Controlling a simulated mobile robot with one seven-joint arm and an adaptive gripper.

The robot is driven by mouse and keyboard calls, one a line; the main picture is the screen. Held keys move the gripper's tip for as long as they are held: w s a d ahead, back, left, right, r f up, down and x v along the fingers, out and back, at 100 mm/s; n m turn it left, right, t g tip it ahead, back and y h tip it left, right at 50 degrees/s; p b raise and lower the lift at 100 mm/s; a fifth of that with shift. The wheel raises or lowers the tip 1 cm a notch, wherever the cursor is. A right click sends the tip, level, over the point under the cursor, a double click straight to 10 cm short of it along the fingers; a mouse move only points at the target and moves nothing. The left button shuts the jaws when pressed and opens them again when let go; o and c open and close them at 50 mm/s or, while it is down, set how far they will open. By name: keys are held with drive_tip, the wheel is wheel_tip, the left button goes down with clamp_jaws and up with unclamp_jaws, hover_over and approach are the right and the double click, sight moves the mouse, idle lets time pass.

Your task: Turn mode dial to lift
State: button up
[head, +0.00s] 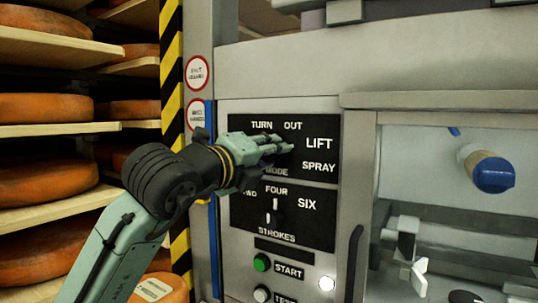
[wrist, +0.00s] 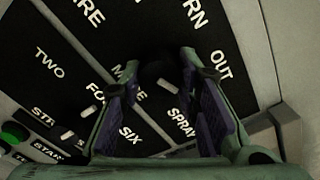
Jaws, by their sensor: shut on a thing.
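The black mode panel (head: 318,182) carries the words TURN, OUT, LIFT and SPRAY, with MODE partly covered. My gripper (head: 287,143) reaches from the left across the middle of this panel and hides the dial in the head view. In the wrist view my gripper (wrist: 163,80) has its two fingers on either side of the dark mode dial (wrist: 158,70), closed on it. A pale mark on the dial faces the lower right, towards the SPRAY side. I cannot tell exactly which word it points at. LIFT is hidden in the wrist view.
Below is the strokes panel (head: 305,235) with its own pale-tipped dial (head: 273,212). A green START button (head: 261,262) sits lower. Shelves of cheese wheels (head: 45,108) stand at left, behind a striped post (head: 172,70). A glazed machine chamber (head: 430,150) is at right.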

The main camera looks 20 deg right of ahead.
drive_tip(key=o, duration=1.1)
drive_tip(key=shift+o, duration=0.2)
drive_tip(key=v, duration=1.2)
drive_tip(key=shift+s, duration=0.1)
